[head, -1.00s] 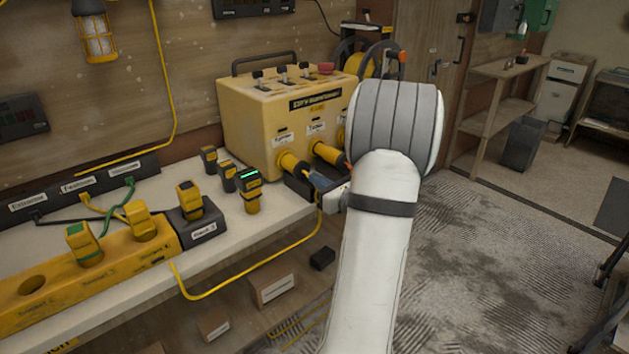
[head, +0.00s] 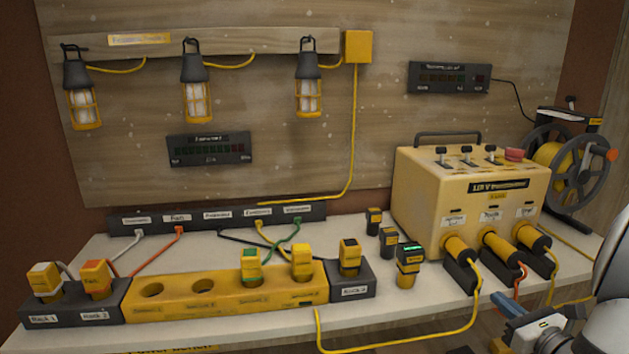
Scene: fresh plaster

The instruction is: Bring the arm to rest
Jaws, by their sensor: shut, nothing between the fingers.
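My arm is white and cut off at the right edge of the head view. My gripper (head: 508,314), with a blue and dark front end, is low at the right, by the bench's front edge. It appears in front of and below the yellow transformer box (head: 418,190) and its plugs. The gripper is shut and holds nothing. Part of the arm is out of the frame.
A yellow socket strip (head: 215,308) with plugs lies along the white bench (head: 372,322). Several small black-and-yellow devices stand near the transformer. A cable reel (head: 578,172) is at the right. Caged lamps (head: 197,98) hang on the wall.

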